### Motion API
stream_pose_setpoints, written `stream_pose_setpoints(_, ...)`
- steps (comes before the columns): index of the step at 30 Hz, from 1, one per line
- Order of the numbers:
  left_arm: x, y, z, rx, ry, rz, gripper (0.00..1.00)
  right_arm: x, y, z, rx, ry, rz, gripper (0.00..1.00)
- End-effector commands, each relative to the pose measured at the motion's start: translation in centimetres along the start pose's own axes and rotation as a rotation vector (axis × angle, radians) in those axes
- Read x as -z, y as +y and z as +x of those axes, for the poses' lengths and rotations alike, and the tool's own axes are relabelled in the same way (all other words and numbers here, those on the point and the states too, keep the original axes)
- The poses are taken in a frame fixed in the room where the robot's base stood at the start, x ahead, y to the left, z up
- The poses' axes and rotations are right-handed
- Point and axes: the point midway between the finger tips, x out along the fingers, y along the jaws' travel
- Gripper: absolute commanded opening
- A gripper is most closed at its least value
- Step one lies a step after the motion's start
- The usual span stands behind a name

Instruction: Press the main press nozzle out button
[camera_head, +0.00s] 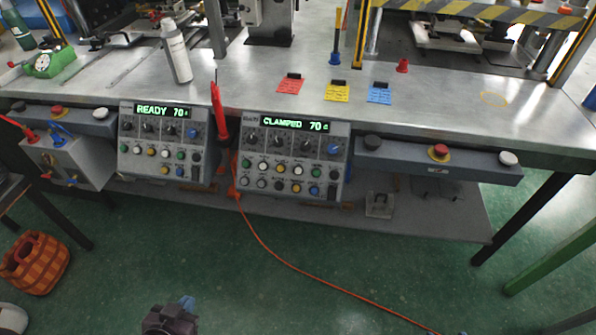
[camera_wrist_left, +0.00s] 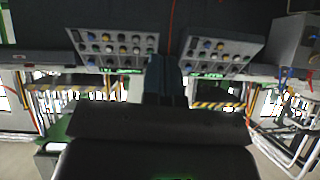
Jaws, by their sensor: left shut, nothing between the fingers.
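Two grey control panels with knobs and coloured buttons hang at the bench front. The left panel (camera_head: 160,145) reads "READY 70" and the right panel (camera_head: 292,158) reads "CLAMPED 70". Button labels are too small to read, so I cannot tell which is the nozzle out button. My left gripper (camera_head: 180,305) is low over the floor at the bottom, in front of and apart from the panels. In the left wrist view its closed fingers (camera_wrist_left: 165,65) hold nothing, with both panels beyond, upside down. A bluish sliver at the bottom edge, perhaps my right gripper (camera_head: 445,332), barely shows.
The metal bench (camera_head: 230,85) carries a white bottle (camera_head: 177,52) and coloured cards. A red pen-like tool (camera_head: 219,112) hangs between the panels, and an orange cable (camera_head: 262,242) runs across the floor. A bar with a red button (camera_head: 438,152) is right of the panels.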

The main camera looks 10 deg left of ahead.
Motion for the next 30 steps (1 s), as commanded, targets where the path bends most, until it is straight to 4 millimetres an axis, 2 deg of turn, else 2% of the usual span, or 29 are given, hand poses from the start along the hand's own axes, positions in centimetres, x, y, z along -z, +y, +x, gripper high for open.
stream_pose_setpoints(14,0.0,0.0,0.0,0.000,0.001,0.000,0.00,0.7,-0.4,0.4,0.001,0.014,0.016,0.58)
stream_pose_setpoints(19,1.1,0.1,0.8,-0.005,0.023,0.005,0.00,0.4,-0.5,0.5,0.001,0.009,0.015,0.58)
stream_pose_setpoints(23,3.4,0.4,2.7,-0.017,0.074,0.018,0.00,-0.4,-0.5,0.6,0.002,-0.003,0.012,0.58)
stream_pose_setpoints(30,9.5,1.3,7.7,-0.054,0.197,0.059,0.00,-2.2,-0.3,1.1,0.006,-0.028,-0.003,0.58)
